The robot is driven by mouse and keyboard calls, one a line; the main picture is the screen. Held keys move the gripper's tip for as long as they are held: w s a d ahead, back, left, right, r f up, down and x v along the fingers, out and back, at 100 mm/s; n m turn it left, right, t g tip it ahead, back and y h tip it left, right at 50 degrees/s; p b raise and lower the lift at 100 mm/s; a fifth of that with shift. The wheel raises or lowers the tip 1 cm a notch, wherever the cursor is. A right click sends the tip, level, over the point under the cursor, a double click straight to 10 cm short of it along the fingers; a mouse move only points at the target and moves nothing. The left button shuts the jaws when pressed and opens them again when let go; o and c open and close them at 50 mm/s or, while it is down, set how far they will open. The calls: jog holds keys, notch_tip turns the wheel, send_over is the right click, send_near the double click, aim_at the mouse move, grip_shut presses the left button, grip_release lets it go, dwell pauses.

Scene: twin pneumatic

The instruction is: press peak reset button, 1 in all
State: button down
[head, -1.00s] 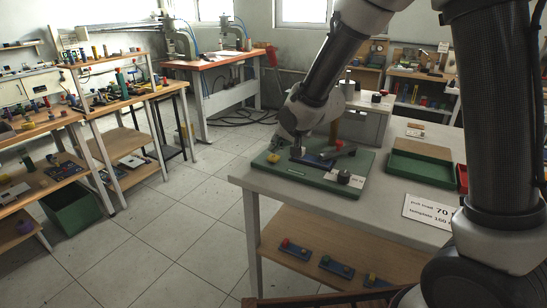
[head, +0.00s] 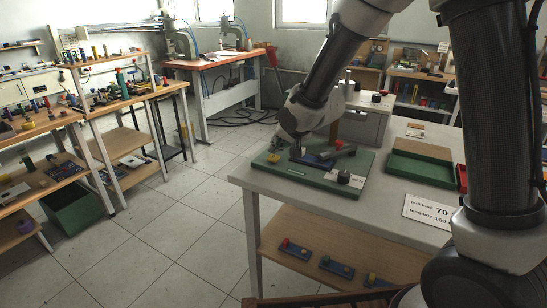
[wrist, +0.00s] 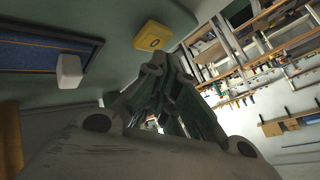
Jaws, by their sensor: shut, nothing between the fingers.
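The green board (head: 330,186) lies on the near left part of the grey table. A small yellow block (head: 273,158) sits at its left corner. In the wrist view the yellow block (wrist: 153,36) shows a round button-like mark on its face; I cannot read any label. My gripper (head: 279,146) is shut and empty, just above and beside the yellow block. In the wrist view its fingertips (wrist: 168,62) are close to the block; I cannot tell whether they touch it.
A white post (wrist: 69,70) stands by the blue plate. A green tray (head: 420,170) and a printed card (head: 428,211) lie to the right. Open floor lies left.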

aim_at(276, 155)
jog(key=shift+f, duration=0.25)
jog(key=shift+f, duration=0.5)
dwell(0.6)
dwell(0.3)
jog(key=shift+r, duration=0.95)
jog(key=shift+r, duration=2.5)
